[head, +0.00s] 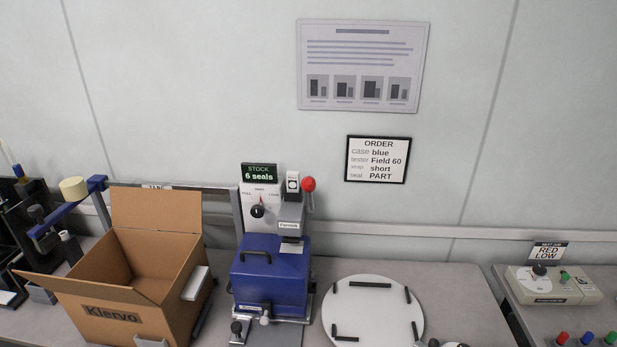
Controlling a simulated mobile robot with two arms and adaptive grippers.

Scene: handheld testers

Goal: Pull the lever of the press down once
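The press (290,222) stands at the back of the table, left of the picture's middle, with a grey head marked with a small label. Its lever (311,200) is on the head's right side and points up, ending in a red ball knob (308,184). A blue case (268,275) with dark handles sits in front of and below the press head. I cannot tell whether the head touches it. Neither of my grippers shows in the head view.
An open cardboard box (175,295) stands left of the press. A round white turntable (372,312) with black bars lies right of it. A selector dial panel (258,210) and a stock sign (259,172) are behind. A cream tester (555,285) is far right.

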